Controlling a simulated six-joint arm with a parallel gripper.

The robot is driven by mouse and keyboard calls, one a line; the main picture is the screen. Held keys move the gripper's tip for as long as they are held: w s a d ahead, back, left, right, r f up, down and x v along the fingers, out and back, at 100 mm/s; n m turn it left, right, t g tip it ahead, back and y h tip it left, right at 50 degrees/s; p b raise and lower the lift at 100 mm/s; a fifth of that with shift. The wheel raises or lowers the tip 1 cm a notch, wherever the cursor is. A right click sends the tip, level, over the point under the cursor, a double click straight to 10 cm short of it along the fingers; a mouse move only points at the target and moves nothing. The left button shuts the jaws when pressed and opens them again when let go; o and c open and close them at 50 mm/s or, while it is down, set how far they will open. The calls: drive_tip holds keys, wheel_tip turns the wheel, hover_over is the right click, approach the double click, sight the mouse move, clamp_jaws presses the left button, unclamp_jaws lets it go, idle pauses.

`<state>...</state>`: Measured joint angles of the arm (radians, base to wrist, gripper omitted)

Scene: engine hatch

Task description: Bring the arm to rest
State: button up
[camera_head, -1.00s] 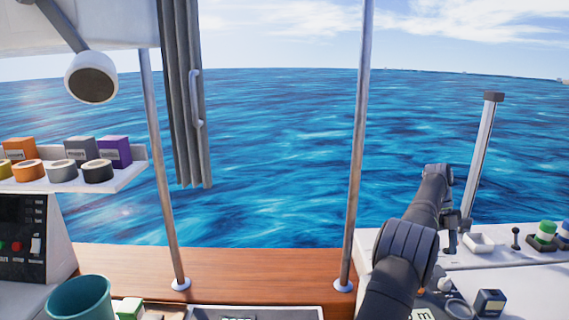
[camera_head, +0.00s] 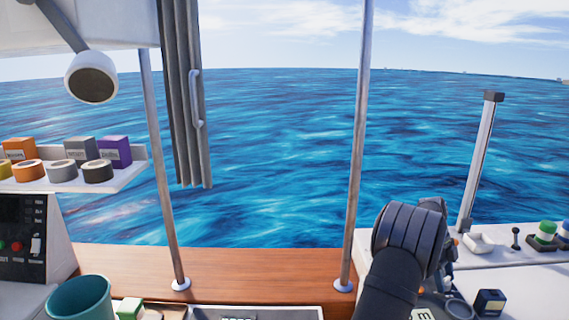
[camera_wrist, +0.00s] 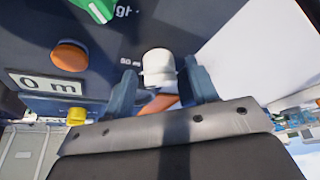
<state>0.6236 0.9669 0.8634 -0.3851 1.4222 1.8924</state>
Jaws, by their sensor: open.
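My arm (camera_head: 408,240) rises at the lower right of the head view, its thick dark joint in front of the white console. My gripper (camera_wrist: 161,84) shows in the wrist view with its two blue-grey fingers apart. A white rounded cap or knob (camera_wrist: 158,67) appears between the fingertips in that view. I cannot tell whether it touches them or lies beyond.
The white console (camera_head: 510,270) at right carries a small lever (camera_head: 515,238), a green-topped button (camera_head: 546,232) and an upright post (camera_head: 480,160). A teal bucket (camera_head: 80,298) stands lower left. A shelf (camera_head: 130,178) holds tape rolls and boxes. The wooden ledge (camera_head: 240,270) is partly clear.

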drive_tip(key=n+t, duration=0.1)
drive_tip(key=n, duration=0.2)
drive_tip(key=n+t+h, duration=0.1)
drive_tip(key=n, duration=0.3)
drive_tip(key=shift+s+a, duration=0.1)
drive_tip(key=shift+s, duration=0.1)
drive_tip(key=n+t, duration=0.1)
drive_tip(key=n, duration=0.2)
drive_tip(key=n+t, duration=0.2)
drive_tip(key=n, duration=0.1)
drive_tip(key=shift+s, duration=0.15)
drive_tip(key=shift+n, duration=0.3)
drive_tip(key=shift+o, duration=0.5)
